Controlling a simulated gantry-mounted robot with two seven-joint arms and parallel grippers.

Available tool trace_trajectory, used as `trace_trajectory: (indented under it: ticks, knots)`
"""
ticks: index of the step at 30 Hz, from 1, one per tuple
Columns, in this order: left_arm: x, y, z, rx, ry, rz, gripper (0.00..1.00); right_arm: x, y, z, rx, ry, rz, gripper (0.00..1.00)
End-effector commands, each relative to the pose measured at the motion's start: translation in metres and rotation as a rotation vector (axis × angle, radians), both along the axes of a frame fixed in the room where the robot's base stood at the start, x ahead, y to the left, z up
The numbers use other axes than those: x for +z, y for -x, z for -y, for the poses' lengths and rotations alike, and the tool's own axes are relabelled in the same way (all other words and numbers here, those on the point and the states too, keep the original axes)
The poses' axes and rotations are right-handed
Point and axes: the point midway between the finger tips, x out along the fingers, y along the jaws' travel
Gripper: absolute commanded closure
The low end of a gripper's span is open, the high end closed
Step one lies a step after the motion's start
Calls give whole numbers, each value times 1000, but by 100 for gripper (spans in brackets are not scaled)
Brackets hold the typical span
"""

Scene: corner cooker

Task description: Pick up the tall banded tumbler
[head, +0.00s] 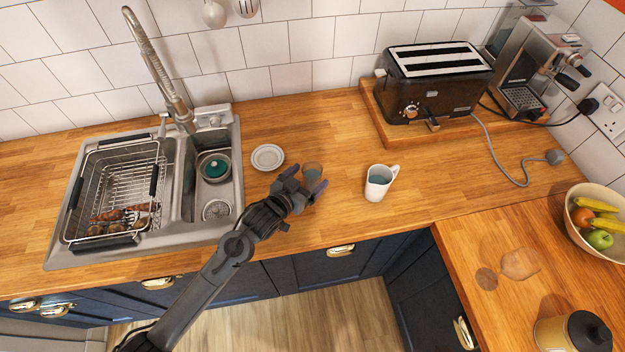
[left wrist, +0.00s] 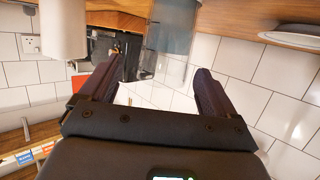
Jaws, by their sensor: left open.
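The tumbler (head: 312,170) is a clear grey-blue glass standing on the wooden counter, right of the small plate. My left gripper (head: 306,181) is open and empty just in front of it, and hides its lower part in the head view. In the left wrist view the tumbler (left wrist: 172,34) shows beyond the open left gripper (left wrist: 160,70), in line with the gap between the fingers. I cannot make out its bands or whether a finger touches it. My right gripper is not in view.
A white jug (head: 378,182) stands right of the tumbler, and a small plate (head: 267,157) lies to its left. The sink (head: 232,190) is further left. A toaster (head: 436,82) stands on a board behind. Counter between jug and tumbler is clear.

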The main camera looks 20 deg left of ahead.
Motion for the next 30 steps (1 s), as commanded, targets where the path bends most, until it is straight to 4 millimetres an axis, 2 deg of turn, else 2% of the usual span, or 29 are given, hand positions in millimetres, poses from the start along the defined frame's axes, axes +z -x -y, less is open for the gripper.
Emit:
trace_trajectory:
  ticks: [7, 16, 26, 27, 30]
  knots:
    - [-7, -13, 2, 1, -1, -2, 10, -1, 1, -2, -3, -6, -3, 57]
    - [-22, -45, 7, 0, 0, 0, 10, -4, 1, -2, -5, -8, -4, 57]
    - [-24, -51, 9, 0, -1, -1, 10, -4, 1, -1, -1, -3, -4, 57]
    - [-24, -51, 9, 0, -1, -1, 12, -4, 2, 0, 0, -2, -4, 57]
    - [-24, -51, 9, 1, -1, -1, 27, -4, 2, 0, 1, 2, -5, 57]
